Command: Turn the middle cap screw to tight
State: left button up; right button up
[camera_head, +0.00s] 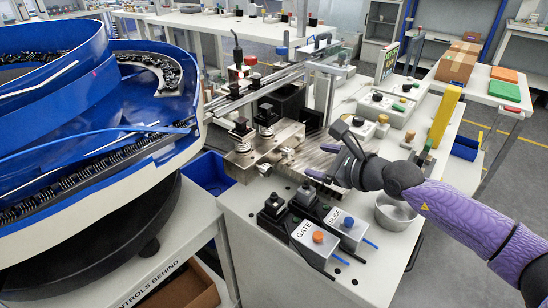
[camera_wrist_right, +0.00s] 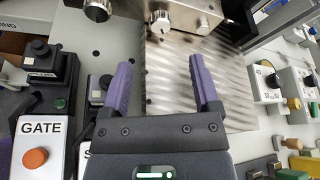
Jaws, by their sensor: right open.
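In the right wrist view, a knurled silver cap screw (camera_wrist_right: 160,18) sits on the front face of a metal block at the top. Another knurled cap (camera_wrist_right: 97,9) is at its left and a smaller screw head (camera_wrist_right: 203,27) at its right. I cannot tell for sure which is the middle cap screw. In the head view the metal block (camera_head: 240,163) stands left of my right gripper (camera_head: 325,162). That gripper, also in the wrist view (camera_wrist_right: 158,66), is open and empty, its purple fingers over a brushed metal plate (camera_wrist_right: 185,85), apart from the screws. My left gripper is out of view.
The GATE box (camera_head: 314,241) and SLIDE box (camera_head: 346,226) stand at the table's front. A metal bowl (camera_head: 394,213) is under my right forearm. A yellow post (camera_head: 440,113) stands at the right. The blue bowl feeder (camera_head: 95,110) fills the left.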

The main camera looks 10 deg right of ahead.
aim_at(290, 154)
jog(key=b+x, duration=0.1)
jog(key=x, duration=0.1)
jog(key=b+x, duration=0.2)
jog(key=x, duration=0.1)
jog(key=b+x, duration=0.1)
jog(key=x, duration=0.2)
jog(key=shift+f+b, duration=0.3)
jog(key=shift+f, duration=0.05)
jog(key=shift+w+a, duration=0.15)
jog(key=shift+w, duration=0.25)
jog(key=shift+w+a+b, duration=0.1)
jog(key=shift+w+b, duration=0.15)
jog(key=shift+b, duration=0.05)
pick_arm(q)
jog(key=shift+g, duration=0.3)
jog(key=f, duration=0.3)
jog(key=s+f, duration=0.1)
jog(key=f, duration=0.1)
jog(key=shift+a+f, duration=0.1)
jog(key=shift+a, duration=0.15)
pick_arm(e)
jog(key=shift+r, duration=0.1)
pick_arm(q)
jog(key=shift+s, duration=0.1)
pick_arm(e)
jog(key=c, duration=0.4)
grip_shut()
